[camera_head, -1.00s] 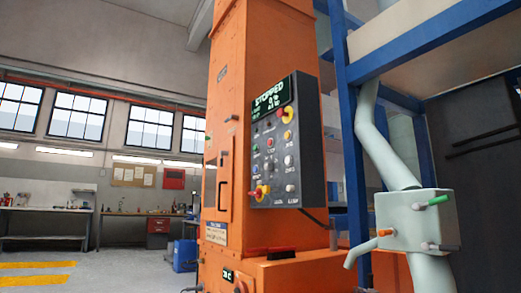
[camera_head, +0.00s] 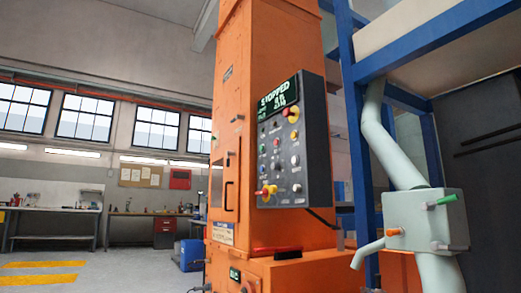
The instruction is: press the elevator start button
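The dark control panel (camera_head: 318,165) is fixed to the front of the orange bucket elevator (camera_head: 255,80). Its display (camera_head: 278,98) reads STOPPED. Below the display are several small buttons and knobs in different colours. The labels are too small to read, so I cannot tell which one is the start button. Neither gripper is in view.
Blue steel posts (camera_head: 355,130) stand right of the elevator. A pale green pipe with a box (camera_head: 425,215) is at the right. Workbenches (camera_head: 55,212) line the back left; the floor at left is open.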

